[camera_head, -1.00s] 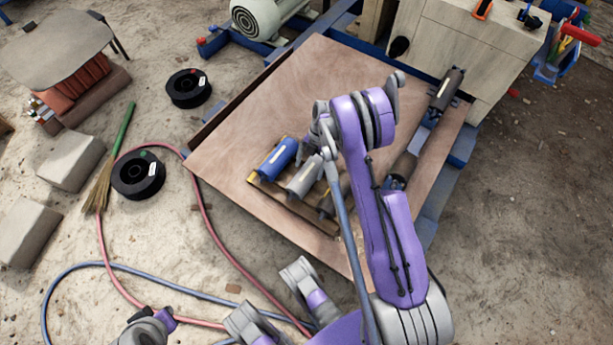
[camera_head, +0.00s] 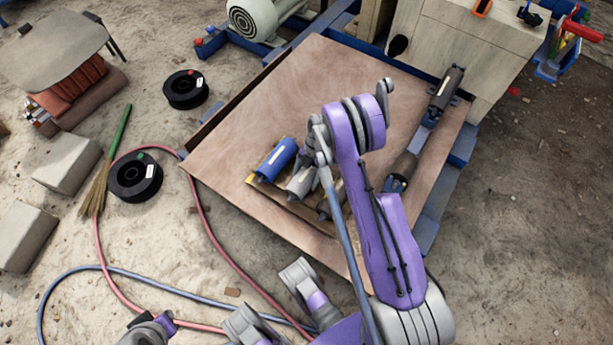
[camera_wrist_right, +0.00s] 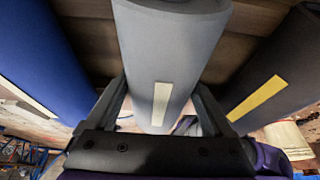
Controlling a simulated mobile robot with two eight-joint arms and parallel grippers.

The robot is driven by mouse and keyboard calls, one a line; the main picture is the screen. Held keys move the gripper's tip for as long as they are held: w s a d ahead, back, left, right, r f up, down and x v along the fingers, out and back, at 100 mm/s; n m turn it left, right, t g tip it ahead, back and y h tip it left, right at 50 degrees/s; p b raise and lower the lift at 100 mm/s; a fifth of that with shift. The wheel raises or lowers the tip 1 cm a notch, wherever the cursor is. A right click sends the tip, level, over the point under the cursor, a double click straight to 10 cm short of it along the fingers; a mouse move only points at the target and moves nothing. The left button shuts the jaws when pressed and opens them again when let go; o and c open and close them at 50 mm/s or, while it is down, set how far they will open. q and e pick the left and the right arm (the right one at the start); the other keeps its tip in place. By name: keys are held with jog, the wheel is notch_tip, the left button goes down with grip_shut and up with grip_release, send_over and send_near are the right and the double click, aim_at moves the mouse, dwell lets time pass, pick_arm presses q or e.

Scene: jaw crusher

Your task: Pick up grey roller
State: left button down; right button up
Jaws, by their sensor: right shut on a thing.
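The grey roller (camera_head: 298,185) lies between a blue roller (camera_head: 276,161) and a dark roller (camera_head: 329,204) on a low wooden holder on the plywood sheet. In the right wrist view the grey roller (camera_wrist_right: 172,50) runs up from between the fingers, with a pale label along it. My right gripper (camera_wrist_right: 160,100) is shut on it, one finger on each side. In the head view my right gripper (camera_head: 307,165) covers part of the roller. The roller still seems to be in its place.
The plywood sheet (camera_head: 250,115) is bare behind the rollers. The blue roller (camera_wrist_right: 35,55) and a dark roller with a yellow label (camera_wrist_right: 262,85) flank the gripper closely. Further dark rollers (camera_head: 446,88) lie to the right. Hoses (camera_head: 205,222) and black spools (camera_head: 134,176) lie on the sand.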

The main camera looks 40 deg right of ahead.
grip_shut()
